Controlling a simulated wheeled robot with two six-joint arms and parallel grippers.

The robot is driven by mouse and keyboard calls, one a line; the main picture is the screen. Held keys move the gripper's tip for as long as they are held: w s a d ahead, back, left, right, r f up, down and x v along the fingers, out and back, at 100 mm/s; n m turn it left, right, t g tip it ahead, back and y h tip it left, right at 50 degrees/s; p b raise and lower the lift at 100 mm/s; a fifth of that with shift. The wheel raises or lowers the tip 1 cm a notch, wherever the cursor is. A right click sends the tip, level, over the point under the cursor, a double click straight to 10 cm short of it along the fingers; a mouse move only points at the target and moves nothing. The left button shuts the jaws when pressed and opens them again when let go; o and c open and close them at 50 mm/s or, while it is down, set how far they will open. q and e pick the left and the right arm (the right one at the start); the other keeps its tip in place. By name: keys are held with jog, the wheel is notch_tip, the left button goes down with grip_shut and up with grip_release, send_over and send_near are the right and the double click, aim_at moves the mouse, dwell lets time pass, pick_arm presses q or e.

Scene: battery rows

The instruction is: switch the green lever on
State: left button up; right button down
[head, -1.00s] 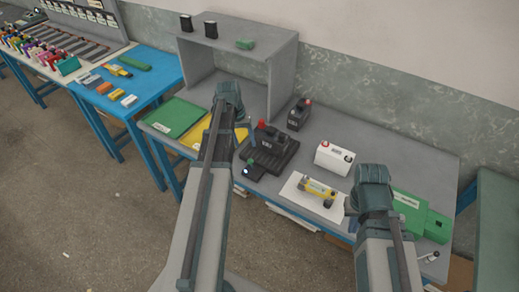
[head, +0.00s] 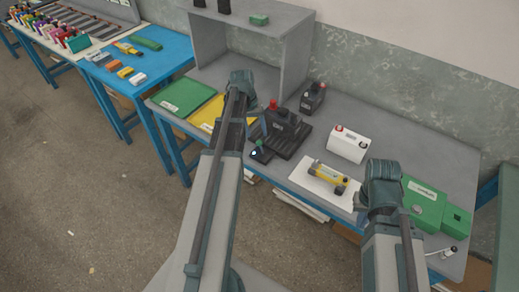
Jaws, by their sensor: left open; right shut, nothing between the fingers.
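A small black switch box with a green lever (head: 260,144) sits at the front edge of the grey table. A pale light spot shows on its front; the lever's exact tilt is too small to tell. My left gripper (head: 250,118) is open above and slightly left of the lever, apart from it as far as I can see, and its fingers are partly hidden by my arm. My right gripper (head: 360,203) is shut and empty at the right, beside the white mat, far from the lever.
A black battery (head: 283,123) on a black tray stands right behind the switch. Around it are another dark battery (head: 313,97), a white battery (head: 347,144), a yellow device (head: 328,177) on a white mat, green (head: 186,97) and yellow trays (head: 209,112), and a green box (head: 424,203).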

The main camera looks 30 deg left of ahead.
aim_at(259, 142)
pick_arm(q)
jog(key=f+b, duration=0.4)
jog(key=d+f+b, duration=0.1)
jog(key=f+b, duration=0.1)
jog(key=f, duration=0.1)
jog(key=shift+w+d+f, duration=0.1)
jog(key=shift+w, duration=0.2)
grip_shut()
